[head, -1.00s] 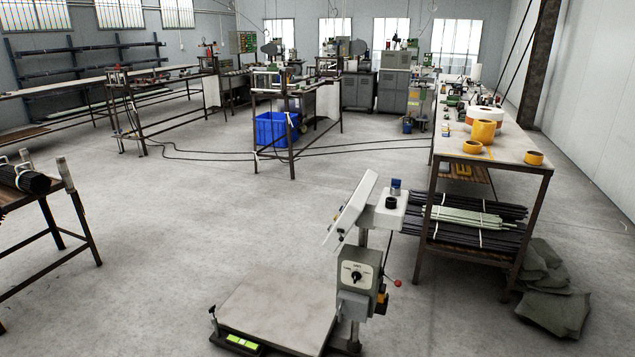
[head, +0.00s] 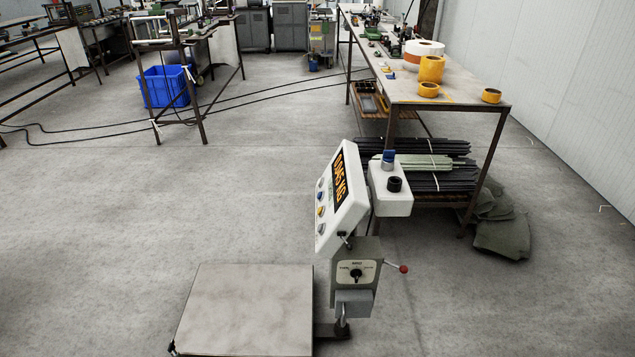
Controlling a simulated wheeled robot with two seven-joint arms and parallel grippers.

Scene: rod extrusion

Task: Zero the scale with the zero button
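The floor scale stands in front of me, with a bare, flat platform (head: 248,308) and a post at its right side. Its tilted display head (head: 343,198) shows orange digits that look like 0.045 KG. A column of several round buttons (head: 320,211) runs down the left part of the panel; their labels are too small to read, so I cannot tell which is zero. Below the head is a grey box (head: 356,273) with a rotary knob and a red-tipped lever (head: 403,269). Neither of my grippers is in view.
A long workbench (head: 440,92) with yellow tape rolls (head: 431,69) stands behind the scale to the right, with bundled rods (head: 436,163) on its low shelf. A dark cloth heap (head: 502,228) lies beside it. A blue crate (head: 165,87) is at the back left. The floor left of the scale is clear.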

